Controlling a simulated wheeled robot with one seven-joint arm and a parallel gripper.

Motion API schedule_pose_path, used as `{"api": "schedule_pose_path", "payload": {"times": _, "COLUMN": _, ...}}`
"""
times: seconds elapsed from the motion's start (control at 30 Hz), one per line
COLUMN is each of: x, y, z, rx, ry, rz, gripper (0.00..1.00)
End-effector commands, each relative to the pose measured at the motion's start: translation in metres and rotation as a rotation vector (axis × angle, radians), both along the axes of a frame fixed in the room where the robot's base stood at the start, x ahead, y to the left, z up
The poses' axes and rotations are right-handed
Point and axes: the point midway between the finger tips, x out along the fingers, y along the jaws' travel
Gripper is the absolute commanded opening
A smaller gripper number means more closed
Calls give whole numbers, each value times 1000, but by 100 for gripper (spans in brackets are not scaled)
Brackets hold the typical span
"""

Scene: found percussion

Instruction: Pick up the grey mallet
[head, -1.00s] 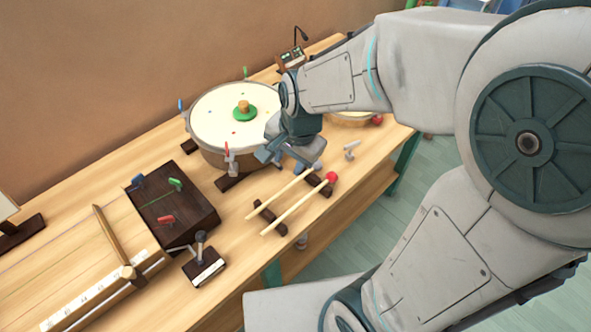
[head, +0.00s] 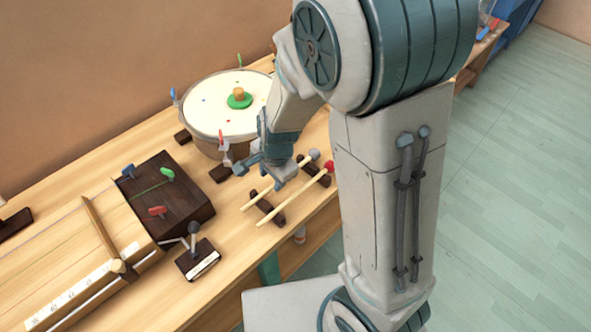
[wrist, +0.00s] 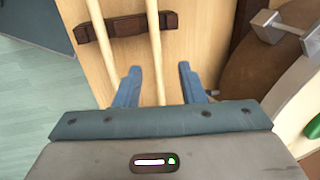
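The grey mallet has a grey ball head (head: 314,155) and a pale wooden handle (head: 255,199). It lies across two dark wooden rests (head: 267,207), beside a red-headed mallet (head: 280,212). My gripper (head: 262,178) is over the grey mallet's handle. In the wrist view my gripper (wrist: 160,82) is open, with the grey mallet's handle (wrist: 155,50) running between its fingers. The red mallet's handle (wrist: 101,40) passes outside the left finger. Whether the fingertips reach down beside the handle I cannot tell. The mallet heads are hidden in the wrist view.
A large drum (head: 205,118) with coloured pegs stands behind the mallets. A dark box (head: 165,200) and a small lever block (head: 198,262) are to the left. The bench edge and the floor (head: 500,200) lie to the right.

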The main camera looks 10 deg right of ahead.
Motion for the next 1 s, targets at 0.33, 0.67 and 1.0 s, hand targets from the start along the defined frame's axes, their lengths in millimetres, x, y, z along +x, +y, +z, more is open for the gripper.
{"api": "schedule_pose_path", "payload": {"times": 0.33, "x": 5, "y": 3, "z": -44, "rx": 0, "ry": 2, "rz": 0, "gripper": 36}}
{"api": "schedule_pose_path", "payload": {"times": 0.67, "x": 5, "y": 3, "z": -44, "rx": -1, "ry": 1, "rz": 0, "gripper": 11}}
{"api": "schedule_pose_path", "payload": {"times": 1.0, "x": 5, "y": 3, "z": -44, "rx": 0, "ry": 0, "rz": 0, "gripper": 0}}
